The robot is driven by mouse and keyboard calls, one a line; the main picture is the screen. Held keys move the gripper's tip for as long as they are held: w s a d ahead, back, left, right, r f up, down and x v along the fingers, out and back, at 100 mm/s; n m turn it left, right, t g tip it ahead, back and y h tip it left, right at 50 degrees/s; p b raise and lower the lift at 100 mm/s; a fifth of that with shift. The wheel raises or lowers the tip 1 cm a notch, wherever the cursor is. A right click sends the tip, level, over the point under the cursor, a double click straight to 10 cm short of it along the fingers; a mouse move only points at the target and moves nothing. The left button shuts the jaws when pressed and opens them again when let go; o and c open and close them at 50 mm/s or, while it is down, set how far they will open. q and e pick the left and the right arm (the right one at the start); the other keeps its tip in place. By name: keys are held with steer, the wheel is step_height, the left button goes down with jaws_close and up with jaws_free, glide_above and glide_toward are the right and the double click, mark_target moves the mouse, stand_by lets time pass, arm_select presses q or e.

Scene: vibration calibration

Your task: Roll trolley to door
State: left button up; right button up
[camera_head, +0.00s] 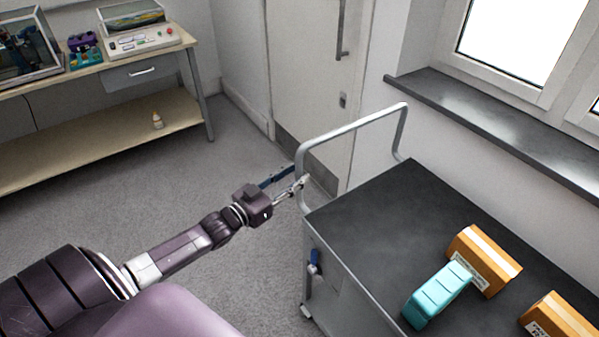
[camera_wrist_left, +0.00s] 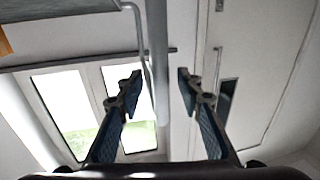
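The trolley has a dark top (camera_head: 385,215), grey sides and a bent metal push handle (camera_head: 345,130) at its far end. The door (camera_head: 305,70) is pale with a dark kick plate, shut, behind the handle. My left gripper (camera_head: 294,178) is at the left upright of the handle, fingers spread. In the left wrist view the handle bar (camera_wrist_left: 157,60) runs between the open fingertips (camera_wrist_left: 158,86), with a gap to each finger. My right gripper is not in view.
Orange-brown boxes (camera_head: 484,260) and a teal case (camera_head: 437,293) lie on the trolley. A window sill (camera_head: 480,125) runs along the right wall. A bench (camera_head: 100,135) with equipment stands at the left. The grey floor (camera_head: 150,200) between is clear.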

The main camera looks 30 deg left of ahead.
arm_select(q)
steer(key=shift+w+d, duration=0.2)
steer(key=shift+w, duration=0.9)
jaws_close()
